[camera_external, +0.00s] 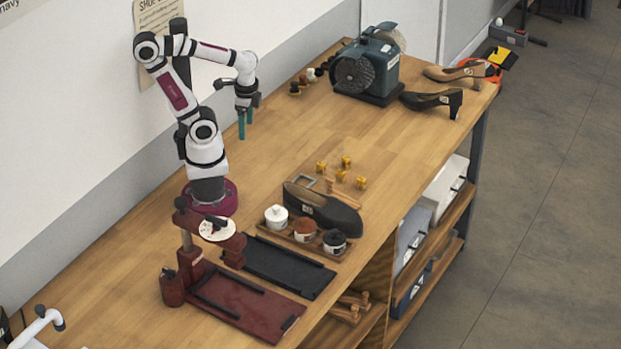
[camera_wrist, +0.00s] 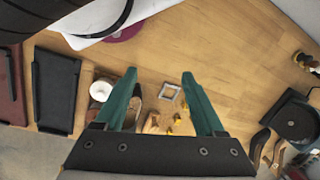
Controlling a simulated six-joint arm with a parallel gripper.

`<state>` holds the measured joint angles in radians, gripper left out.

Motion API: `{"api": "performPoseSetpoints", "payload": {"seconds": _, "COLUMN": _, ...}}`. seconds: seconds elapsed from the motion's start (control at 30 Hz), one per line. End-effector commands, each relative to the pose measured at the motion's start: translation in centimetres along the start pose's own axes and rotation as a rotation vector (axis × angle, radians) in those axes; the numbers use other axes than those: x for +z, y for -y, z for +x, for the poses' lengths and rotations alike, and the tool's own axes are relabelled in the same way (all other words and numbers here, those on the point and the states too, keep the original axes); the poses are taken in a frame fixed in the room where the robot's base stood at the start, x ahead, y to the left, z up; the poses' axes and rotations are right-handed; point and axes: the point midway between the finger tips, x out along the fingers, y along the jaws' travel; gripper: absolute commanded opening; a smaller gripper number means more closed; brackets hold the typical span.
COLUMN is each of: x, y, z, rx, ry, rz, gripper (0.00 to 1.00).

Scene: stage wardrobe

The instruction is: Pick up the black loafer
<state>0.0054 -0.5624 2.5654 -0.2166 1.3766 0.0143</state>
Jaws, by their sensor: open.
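The black loafer (camera_external: 322,208) lies on the wooden bench, right beside a small tray of jars. In the wrist view it is mostly hidden behind my left finger, and I cannot make out its outline. My gripper (camera_external: 243,126) has teal fingers and hangs pointing down above the bench, well behind and left of the loafer in the external view. In the wrist view my gripper (camera_wrist: 161,80) is open, with nothing between the fingertips.
A jar tray (camera_external: 290,236) touches or nearly touches the loafer's near side. Small yellow pieces (camera_external: 341,176) and a grey square frame (camera_wrist: 170,91) lie close by. A buffing machine (camera_external: 367,73) and heeled shoes (camera_external: 432,101) stand farther back. The bench under my gripper is clear.

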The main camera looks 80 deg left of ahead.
Motion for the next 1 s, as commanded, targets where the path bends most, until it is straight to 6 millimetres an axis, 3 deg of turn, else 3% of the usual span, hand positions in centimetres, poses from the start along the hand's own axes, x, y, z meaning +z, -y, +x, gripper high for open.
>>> {"api": "performPoseSetpoints", "payload": {"seconds": 0.03, "x": 0.0, "y": 0.0, "z": 0.0, "rx": 0.000, "ry": 0.000, "rz": 0.001, "gripper": 0.60}}
{"api": "performPoseSetpoints", "payload": {"seconds": 0.1, "x": -0.1, "y": 0.0, "z": 0.0, "rx": 0.000, "ry": 0.000, "rz": 0.001, "gripper": 0.48}}
{"api": "performPoseSetpoints", "payload": {"seconds": 0.17, "x": -0.1, "y": 0.0, "z": -0.1, "rx": 0.001, "ry": 0.000, "rz": 0.002, "gripper": 0.44}}
{"api": "performPoseSetpoints", "payload": {"seconds": 0.4, "x": -0.6, "y": 0.0, "z": -0.2, "rx": 0.005, "ry": -0.002, "rz": 0.014, "gripper": 0.44}}
{"api": "performPoseSetpoints", "payload": {"seconds": 0.47, "x": -2.9, "y": -0.1, "z": -0.6, "rx": 0.020, "ry": -0.013, "rz": 0.064, "gripper": 0.44}}
{"api": "performPoseSetpoints", "payload": {"seconds": 0.6, "x": -12.8, "y": -2.9, "z": -0.9, "rx": 0.082, "ry": -0.065, "rz": 0.262, "gripper": 0.44}}
{"api": "performPoseSetpoints", "payload": {"seconds": 0.7, "x": -18.4, "y": -6.0, "z": -0.1, "rx": 0.114, "ry": -0.094, "rz": 0.370, "gripper": 0.44}}
{"api": "performPoseSetpoints", "payload": {"seconds": 0.8, "x": -21.1, "y": -8.2, "z": 0.7, "rx": 0.131, "ry": -0.110, "rz": 0.420, "gripper": 0.44}}
{"api": "performPoseSetpoints", "payload": {"seconds": 0.87, "x": -21.6, "y": -8.7, "z": 1.7, "rx": 0.135, "ry": -0.110, "rz": 0.429, "gripper": 0.44}}
{"api": "performPoseSetpoints", "payload": {"seconds": 1.0, "x": -21.8, "y": -9.2, "z": 5.6, "rx": 0.135, "ry": -0.107, "rz": 0.428, "gripper": 0.44}}
